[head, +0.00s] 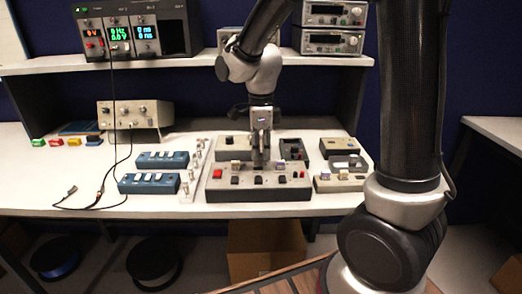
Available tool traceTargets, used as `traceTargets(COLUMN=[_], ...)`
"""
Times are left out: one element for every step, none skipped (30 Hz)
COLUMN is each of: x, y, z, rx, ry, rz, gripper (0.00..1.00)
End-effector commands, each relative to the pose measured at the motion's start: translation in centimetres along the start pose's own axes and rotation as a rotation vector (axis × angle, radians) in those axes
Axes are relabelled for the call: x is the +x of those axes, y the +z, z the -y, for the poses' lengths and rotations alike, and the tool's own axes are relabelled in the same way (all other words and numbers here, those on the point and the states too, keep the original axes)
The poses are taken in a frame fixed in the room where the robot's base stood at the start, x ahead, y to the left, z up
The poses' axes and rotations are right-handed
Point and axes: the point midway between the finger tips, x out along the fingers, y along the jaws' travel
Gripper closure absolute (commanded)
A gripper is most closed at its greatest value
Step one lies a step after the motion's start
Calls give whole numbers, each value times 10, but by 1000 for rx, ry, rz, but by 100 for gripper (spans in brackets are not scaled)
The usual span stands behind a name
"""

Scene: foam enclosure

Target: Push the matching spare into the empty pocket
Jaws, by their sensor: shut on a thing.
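My gripper (261,163) points straight down over the back half of a dark grey panel (217,194). Its fingers are close together on a small part, which they mostly hide; its shape and colour cannot be told. The panel carries several small switch-like pieces, among them a red one (217,174) at the left and a dark one (258,180) in the front middle. Another small piece (281,165) sits just right of the fingers. Which pocket is empty cannot be told at this size, nor whether the held part touches the panel.
Grey boxes (233,142) and (293,148) stand behind the panel. Beige boxes (340,187) stand to its right. A metal strip (189,190) and blue boxes (148,188) lie to the left. A shelf (180,62) with instruments spans above. A cable (108,180) trails at far left.

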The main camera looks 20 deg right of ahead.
Motion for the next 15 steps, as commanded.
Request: traceTargets(x=[0, 0, 0, 0, 0, 0, 0, 0, 1, 1, 2, 3, 3, 4, 5], y=[0, 0, 0, 0, 0, 0, 0, 0, 0, 0, 0, 0, 0, 0, 0], z=[0, 0, 0, 0, 0, 0, 0, 0, 0, 0, 0, 0, 0, 0, 0], rx=[0, 0, 0, 0, 0, 0, 0, 0, 0, 0, 0, 0, 0, 0, 0], ry=[0, 0, 0, 0, 0, 0, 0, 0, 0, 0, 0, 0, 0, 0, 0], rz=[0, 0, 0, 0, 0, 0, 0, 0, 0, 0, 0, 0, 0, 0, 0], gripper=[100, 100, 100, 100, 100, 100, 100, 100, 100, 100, 100, 100, 100, 100, 100])
